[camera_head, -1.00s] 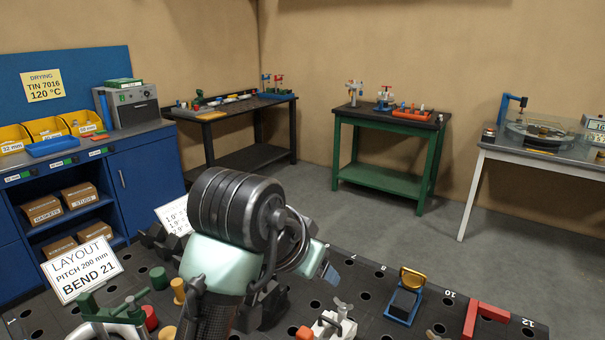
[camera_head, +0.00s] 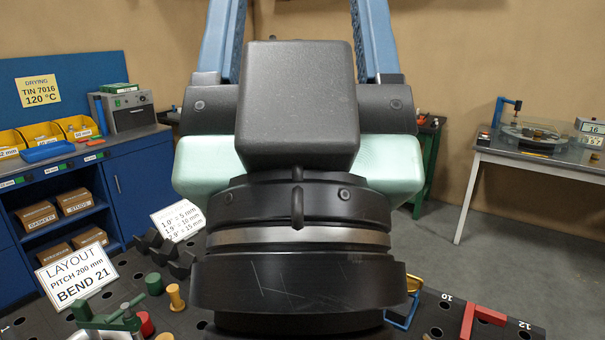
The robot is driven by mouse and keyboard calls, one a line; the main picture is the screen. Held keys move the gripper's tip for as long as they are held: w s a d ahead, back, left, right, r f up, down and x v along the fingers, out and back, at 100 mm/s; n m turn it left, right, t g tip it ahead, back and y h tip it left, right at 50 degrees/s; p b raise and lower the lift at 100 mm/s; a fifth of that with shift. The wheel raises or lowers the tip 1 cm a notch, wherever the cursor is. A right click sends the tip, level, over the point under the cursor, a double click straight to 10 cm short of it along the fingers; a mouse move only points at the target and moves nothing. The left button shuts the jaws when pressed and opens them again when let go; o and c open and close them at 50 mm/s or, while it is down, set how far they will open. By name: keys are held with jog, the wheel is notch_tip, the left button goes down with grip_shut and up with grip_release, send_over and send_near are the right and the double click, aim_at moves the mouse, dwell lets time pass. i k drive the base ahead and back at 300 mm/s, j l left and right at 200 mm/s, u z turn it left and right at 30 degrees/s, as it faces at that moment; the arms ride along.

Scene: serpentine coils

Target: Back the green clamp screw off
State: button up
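The green clamp (camera_head: 100,321) is at the bottom left of the head view on the dark perforated table. Its upper part with a green and metal screw handle shows; the lower part is cut off by the picture edge. My gripper (camera_head: 294,18) is large and close to the camera, above the table and to the right of the clamp. Its two blue fingers stand wide apart and point upward, with their tips beyond the top edge. Nothing shows between the visible parts of the fingers. The gripper is not touching the clamp.
Green (camera_head: 155,283), red (camera_head: 145,323) and yellow (camera_head: 175,297) pegs stand just right of the clamp. A layout sign (camera_head: 78,275) stands behind it. A red bracket (camera_head: 483,318) is at the right. My arm hides the table's middle.

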aim_at(126, 310)
jog(key=k+j+z, duration=0.6)
jog(key=k+j, duration=0.15)
jog(key=j, duration=0.1)
